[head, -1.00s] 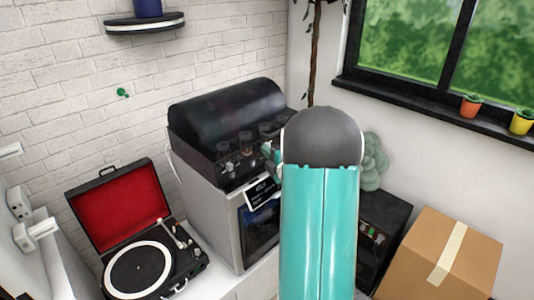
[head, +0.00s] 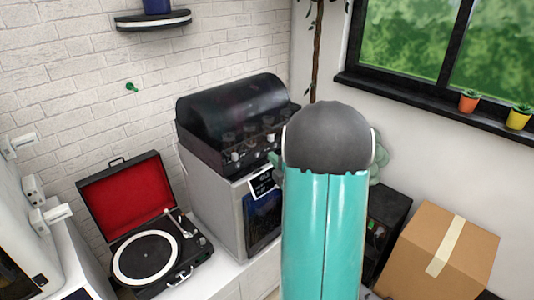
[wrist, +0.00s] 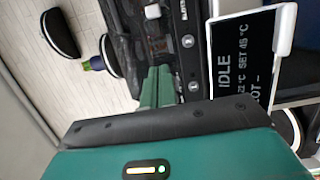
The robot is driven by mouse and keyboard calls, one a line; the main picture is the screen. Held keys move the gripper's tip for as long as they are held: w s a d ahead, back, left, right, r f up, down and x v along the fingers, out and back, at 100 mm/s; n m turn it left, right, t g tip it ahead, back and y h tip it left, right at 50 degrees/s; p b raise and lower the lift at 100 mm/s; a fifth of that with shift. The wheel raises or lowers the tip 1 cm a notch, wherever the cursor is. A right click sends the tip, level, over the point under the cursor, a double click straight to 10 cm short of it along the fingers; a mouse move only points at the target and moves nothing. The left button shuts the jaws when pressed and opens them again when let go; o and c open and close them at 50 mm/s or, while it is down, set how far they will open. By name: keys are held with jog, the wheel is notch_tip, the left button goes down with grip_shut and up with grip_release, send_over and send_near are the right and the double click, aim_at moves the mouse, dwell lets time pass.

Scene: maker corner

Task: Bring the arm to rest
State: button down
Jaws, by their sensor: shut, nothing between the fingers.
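My gripper (wrist: 158,88) shows in the wrist view as two green fingers lying close together, shut with nothing between them. They are in front of the dark part of a machine with a lit display (wrist: 240,65) reading "IDLE" and temperatures. In the head view my teal arm with its dark rounded joint stands in the middle and hides most of the gripper. Only a small teal part shows at the arm's left edge, by the front of the machine (head: 215,200). Whether the fingers touch the machine cannot be told.
An open record player (head: 150,250) with a red-lined lid stands left of the machine on a white cabinet. A cardboard box (head: 415,265) and a black unit (head: 391,215) are at the right. A shelf (head: 153,21) is on the brick wall. Small pots (head: 468,103) stand on the sill.

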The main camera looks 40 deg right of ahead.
jog(key=shift+v, duration=1.05)
jog(key=a+r+m+g, duration=0.3)
jog(key=a+r+m, duration=0.15)
jog(key=a, duration=0.35)
jog(key=a+r+m+g, duration=0.35)
jog(key=a+m, duration=0.25)
jog(key=a, duration=0.3)
jog(key=s+a+m+g+y, duration=0.3)
jog(key=s+a+m+g, duration=0.2)
jog(key=s+a, duration=1.2)
jog(key=shift+a+f+y, duration=0.3)
jog(key=shift+a+y, duration=0.1)
jog(key=shift+a, duration=0.85)
